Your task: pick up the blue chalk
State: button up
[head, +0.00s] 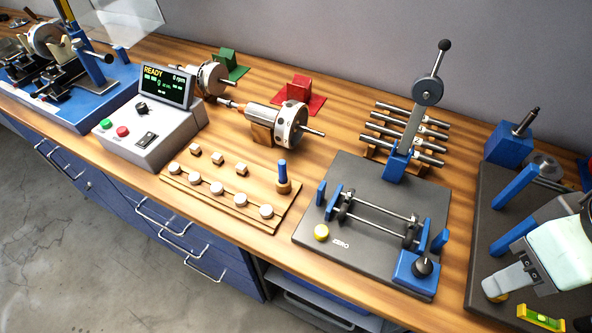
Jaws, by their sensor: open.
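The blue chalk (282,170) is a short blue stick standing upright in a small round wooden holder (283,187). The holder is at the right end of a wooden board, and its rim hides the chalk's lower end. My gripper (497,287) is at the lower right, over the dark plate there, well to the right of the chalk and apart from it. It is open, and I see nothing held in it.
The wooden board (236,219) carries several pale round weights and small blocks. A rotor (289,125) lies behind the chalk. A dark balancing stand (325,253) with a tall lever (436,68) lies between my gripper and the chalk. A control box (150,140) stands left.

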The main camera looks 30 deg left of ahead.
aim_at(282, 164)
jog(key=j, duration=0.55)
jog(key=k+j+z, duration=0.1)
jog(key=j, duration=1)
jog(key=k+j+z, duration=0.1)
jog(key=j, duration=0.45)
jog(key=k+j, duration=0.1)
jog(key=j, duration=0.45)
jog(key=j+z, duration=0.1)
jog(key=j, duration=0.45)
jog(key=k, duration=0.05)
